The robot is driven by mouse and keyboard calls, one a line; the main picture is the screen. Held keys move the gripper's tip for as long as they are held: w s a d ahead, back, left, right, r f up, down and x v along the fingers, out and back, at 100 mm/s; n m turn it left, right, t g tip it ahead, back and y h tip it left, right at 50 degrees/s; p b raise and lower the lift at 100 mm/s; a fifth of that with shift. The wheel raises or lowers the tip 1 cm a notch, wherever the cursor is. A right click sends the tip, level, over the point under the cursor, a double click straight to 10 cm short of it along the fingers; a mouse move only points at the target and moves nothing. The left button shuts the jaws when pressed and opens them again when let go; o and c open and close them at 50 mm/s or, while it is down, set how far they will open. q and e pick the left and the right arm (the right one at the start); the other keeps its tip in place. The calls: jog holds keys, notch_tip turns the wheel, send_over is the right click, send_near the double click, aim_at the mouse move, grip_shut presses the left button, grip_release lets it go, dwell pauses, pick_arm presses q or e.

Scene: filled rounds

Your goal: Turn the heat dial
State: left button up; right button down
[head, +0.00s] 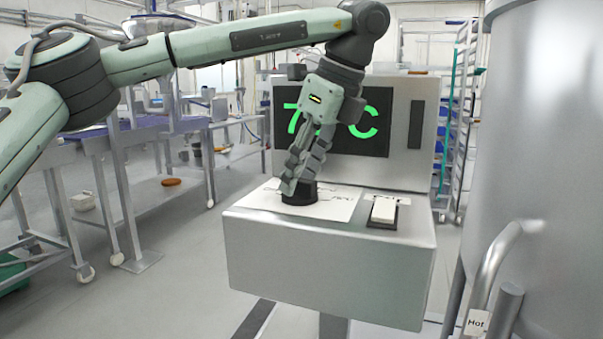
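The black heat dial (300,197) sits on a white printed plate (338,207) on top of a grey metal control box. My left gripper (298,182) reaches down from above with its fingertips at the dial, hiding part of it. The fingers look close together, but I cannot tell whether they grip the dial or only touch it. Behind, a dark display (376,142) shows green characters ending in C; the gripper covers the middle of the reading. My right gripper is not in view.
A white rocker switch (384,209) is right of the dial on the control box (325,265). A large steel tank (540,130) with a pipe and a "Hot" tag stands close at the right. Steel tables (120,130) stand at left; floor between is open.

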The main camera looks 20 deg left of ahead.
pick_arm(q)
jog(key=v, duration=1.2)
jog(key=shift+s+f, duration=0.1)
